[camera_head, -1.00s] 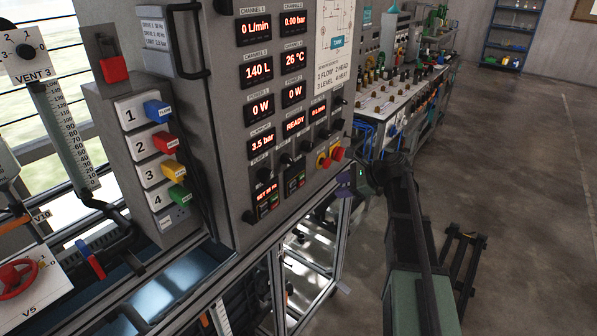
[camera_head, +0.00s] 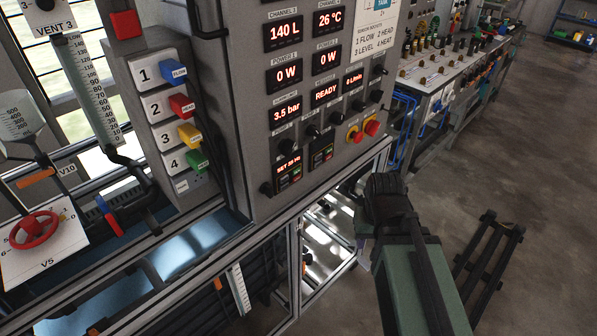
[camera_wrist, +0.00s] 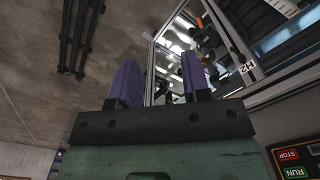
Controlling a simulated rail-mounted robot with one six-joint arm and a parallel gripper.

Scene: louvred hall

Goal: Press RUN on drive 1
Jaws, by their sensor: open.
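Two small drive units sit side by side at the bottom of the grey control panel. The left drive unit (camera_head: 288,170) has a lit red display that seems to read SET 25 Hz; the right drive unit (camera_head: 321,151) is beside it. Their buttons are too small to read in the head view. In the wrist view, a green RUN button (camera_wrist: 294,172) and a red STOP button (camera_wrist: 288,155) show at the lower right corner; I cannot tell which drive they belong to. My gripper (camera_wrist: 160,75) has two purple fingers spread apart with nothing between them, away from the buttons.
A red and yellow emergency stop (camera_head: 355,135) and black knobs sit right of the drives. A metal frame (camera_head: 300,255) stands below the panel. Numbered coloured plugs (camera_head: 180,105) are at left.

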